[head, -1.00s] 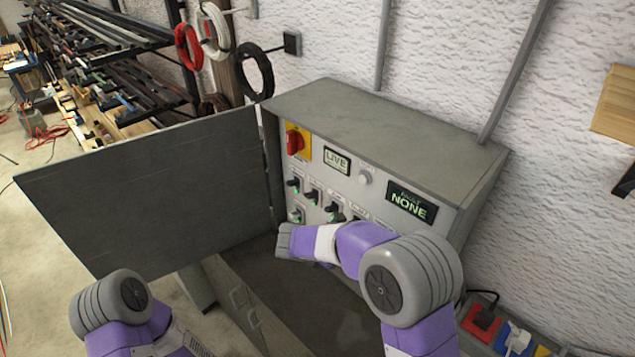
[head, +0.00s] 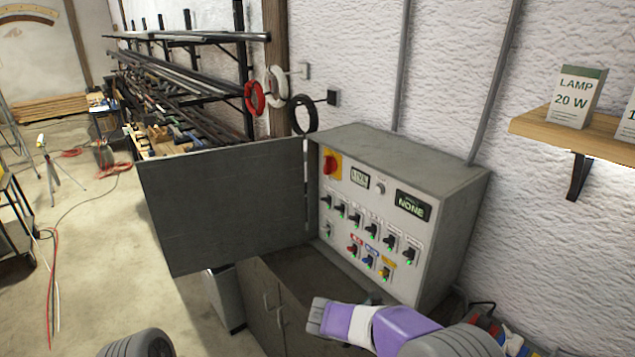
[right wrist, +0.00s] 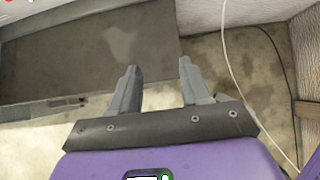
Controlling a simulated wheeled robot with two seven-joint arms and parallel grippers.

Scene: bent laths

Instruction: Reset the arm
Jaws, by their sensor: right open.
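My right arm (head: 385,328) reaches in from the lower right of the head view, below the front of a grey control cabinet (head: 455,225). In the right wrist view, my right gripper (right wrist: 158,66) has its two grey fingers apart with nothing between them. Beyond them are the dark top of a low cabinet (right wrist: 90,62) and the stained floor (right wrist: 240,60).
The cabinet's dark door (head: 225,205) stands open to the left. Its panel has a red rotary switch (head: 331,166), several small switches and a display (head: 411,206) reading NONE. A wooden shelf (head: 570,135) with lamp boxes is at right. Floor at left is partly clear.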

